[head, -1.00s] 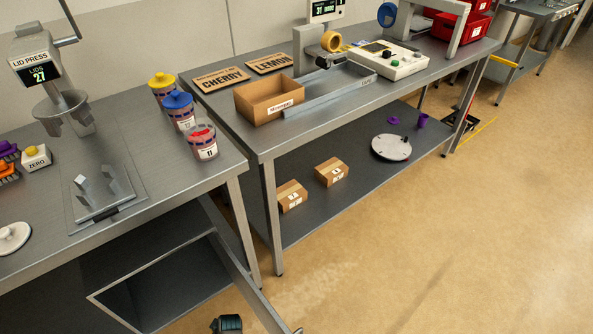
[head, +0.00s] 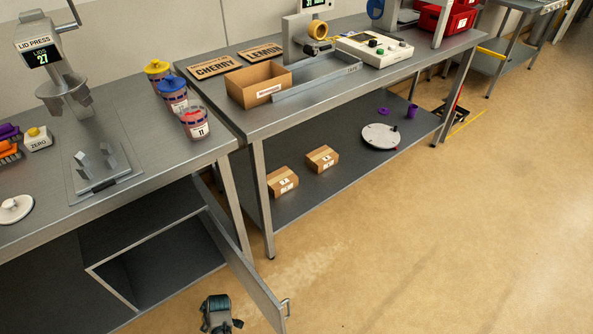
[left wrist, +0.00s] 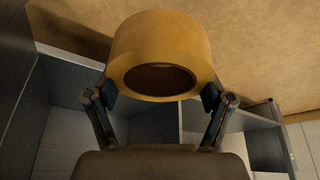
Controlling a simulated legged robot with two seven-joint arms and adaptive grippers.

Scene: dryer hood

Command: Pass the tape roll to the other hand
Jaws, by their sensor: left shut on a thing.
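A tan-yellow tape roll (left wrist: 160,55) fills the upper middle of the left wrist view, its round dark core opening facing the camera. My left gripper (left wrist: 158,98) is shut on it, one finger on each side of the roll's lower part. In the head view a dark teal-and-grey piece of my own arm (head: 218,312) shows at the bottom edge; I cannot tell which arm it is. The held roll does not show in the head view.
An open cabinet (head: 165,262) with its door (head: 240,265) swung out stands under the left bench. Lidded cups (head: 173,92) and a lid press (head: 62,92) stand on that bench. Another yellow roll (head: 317,30) sits on the far bench. The floor at right is clear.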

